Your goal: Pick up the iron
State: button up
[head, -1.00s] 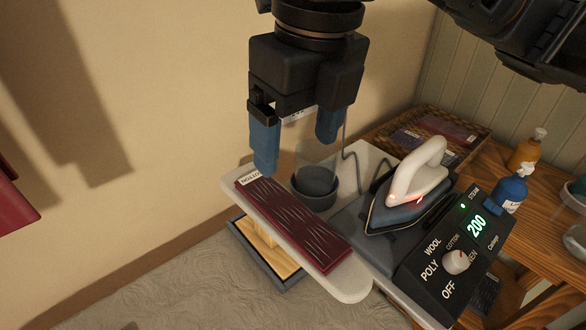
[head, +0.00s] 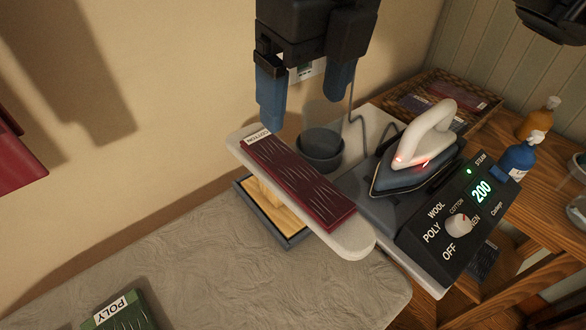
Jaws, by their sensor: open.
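The iron (head: 427,142) has a white handle and a dark blue-grey body with a small red light. It rests on the dark base of its station at the right of the head view, and a grey cord runs from it toward the wall. My gripper (head: 305,108) hangs at the upper middle with its blue fingers pointing down, spread apart and empty. In the picture it is to the left of the iron and apart from it.
The control panel (head: 462,222) reads 200. A maroon folded cloth (head: 297,183) lies on the white ironing board (head: 350,242). A dark cup (head: 320,152) stands beside it. Blue (head: 518,157) and orange (head: 537,120) bottles stand right. A green POLY cloth (head: 118,312) lies lower left.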

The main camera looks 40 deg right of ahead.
aim_at(427, 145)
jog(key=k+j+z, duration=0.1)
jog(key=j+z, duration=0.3)
jog(key=k+j+z, duration=0.1)
jog(key=j+z, duration=0.3)
jog(key=k+j+z, duration=0.2)
jog(key=z, duration=0.2)
